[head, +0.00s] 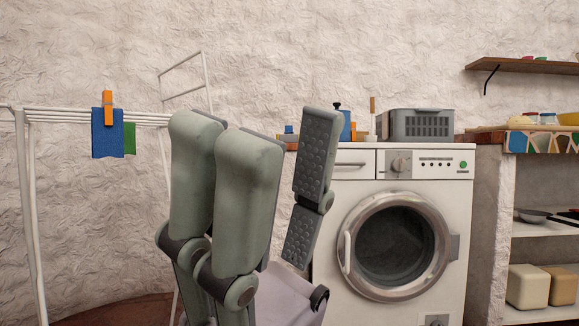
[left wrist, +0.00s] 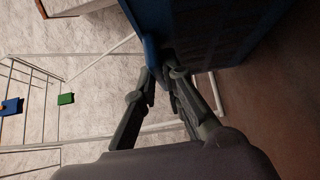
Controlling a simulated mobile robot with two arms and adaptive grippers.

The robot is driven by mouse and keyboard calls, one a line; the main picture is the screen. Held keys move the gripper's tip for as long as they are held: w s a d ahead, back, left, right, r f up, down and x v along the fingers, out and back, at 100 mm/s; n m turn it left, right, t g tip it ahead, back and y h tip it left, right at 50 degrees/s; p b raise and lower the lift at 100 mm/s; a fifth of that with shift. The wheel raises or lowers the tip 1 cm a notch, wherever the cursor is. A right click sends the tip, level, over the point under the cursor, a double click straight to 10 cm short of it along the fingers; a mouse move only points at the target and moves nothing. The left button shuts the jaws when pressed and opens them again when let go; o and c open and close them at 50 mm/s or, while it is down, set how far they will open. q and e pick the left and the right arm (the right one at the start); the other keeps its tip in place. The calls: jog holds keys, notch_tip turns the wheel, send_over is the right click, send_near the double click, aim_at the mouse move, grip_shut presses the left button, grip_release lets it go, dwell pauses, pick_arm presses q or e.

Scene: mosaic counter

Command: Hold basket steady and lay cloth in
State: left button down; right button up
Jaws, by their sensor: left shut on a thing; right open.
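A blue basket (left wrist: 215,35) fills the top middle of the left wrist view; its contents are not visible. My left gripper (left wrist: 160,75) is shut on its near edge. In the head view a blue cloth (head: 107,140) hangs on the white drying rack (head: 65,114) under an orange peg (head: 108,104). A green cloth (head: 129,138) hangs behind it, partly hidden. Both also show in the left wrist view, blue (left wrist: 12,106) and green (left wrist: 66,99). My right gripper (head: 282,130) is open and empty, pointing up, right of the cloths. My left gripper is not in the head view.
A washing machine (head: 345,200) stands at the right with a grey crate (head: 421,125) on top. Further right is a tiled counter (head: 540,138) with shelves below. A wooden wall shelf (head: 525,66) is at the top right. The space between the rack and my right gripper is narrow.

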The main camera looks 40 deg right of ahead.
pick_arm(q)
jog(key=shift+f, duration=0.1)
jog(key=c, duration=1.6)
grip_release()
jog(key=shift+a, duration=0.1)
